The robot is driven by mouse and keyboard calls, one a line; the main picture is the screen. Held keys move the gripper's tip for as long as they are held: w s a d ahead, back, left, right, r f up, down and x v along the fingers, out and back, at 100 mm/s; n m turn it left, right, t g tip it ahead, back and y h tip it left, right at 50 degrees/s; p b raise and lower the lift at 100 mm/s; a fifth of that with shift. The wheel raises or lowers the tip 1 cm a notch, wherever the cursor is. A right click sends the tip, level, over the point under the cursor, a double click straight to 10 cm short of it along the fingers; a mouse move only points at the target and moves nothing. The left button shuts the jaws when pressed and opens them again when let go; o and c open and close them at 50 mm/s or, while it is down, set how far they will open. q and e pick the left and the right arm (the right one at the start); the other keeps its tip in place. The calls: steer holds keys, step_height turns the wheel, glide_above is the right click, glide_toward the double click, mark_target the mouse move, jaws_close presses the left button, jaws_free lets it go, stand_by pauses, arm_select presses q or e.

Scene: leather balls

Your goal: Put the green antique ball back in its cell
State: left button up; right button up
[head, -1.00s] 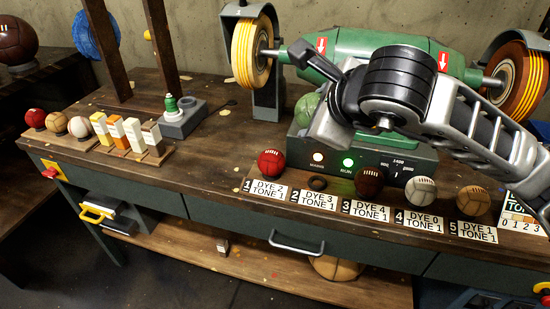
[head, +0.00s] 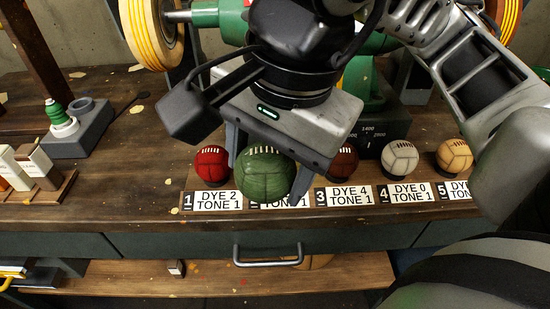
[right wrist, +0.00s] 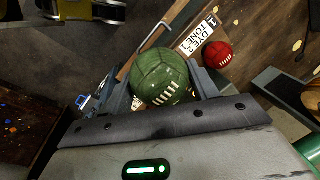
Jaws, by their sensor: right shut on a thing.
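The green antique ball (head: 265,175) is held between the fingers of my right gripper (head: 268,172), in front of the label of cell 2. It hides part of that label and the cell behind it. In the right wrist view the green ball (right wrist: 162,78) sits between both fingers, with its pale stitching toward the camera. The row of cells (head: 330,198) runs along the bench front, with a red ball (head: 212,163) at 1, a dark brown ball (head: 343,162) at 3, a white ball (head: 399,158) at 4 and a tan ball (head: 454,155) at 5. My left gripper is not in view.
A green machine with a yellow-banded wheel (head: 152,30) stands behind the row. A grey block with a green-topped piece (head: 75,125) stands at left, beside a small rack of blocks (head: 30,165). A drawer handle (head: 268,257) juts out below the bench edge.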

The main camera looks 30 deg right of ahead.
steer(key=w+d+f, duration=0.2)
steer(key=w+f, duration=0.1)
steer(key=w+d+f, duration=0.3)
steer(key=w+d+f+b, duration=0.1)
steer(key=w+d+f, duration=0.2)
steer(key=w, duration=0.1)
steer(key=shift+w+d, duration=0.1)
steer(key=shift+d, duration=0.05)
steer(key=f, duration=0.3)
steer(key=shift+w+d+f, duration=0.15)
steer(key=shift+w+d, duration=0.15)
steer(key=shift+w, duration=0.05)
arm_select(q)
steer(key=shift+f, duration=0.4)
arm_select(e)
steer(key=shift+f, duration=0.15)
arm_select(q)
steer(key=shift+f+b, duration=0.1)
steer(key=shift+b, duration=0.2)
arm_select(e)
steer(key=shift+f, duration=0.1)
steer(key=o, duration=0.8)
steer(key=shift+o, duration=0.2)
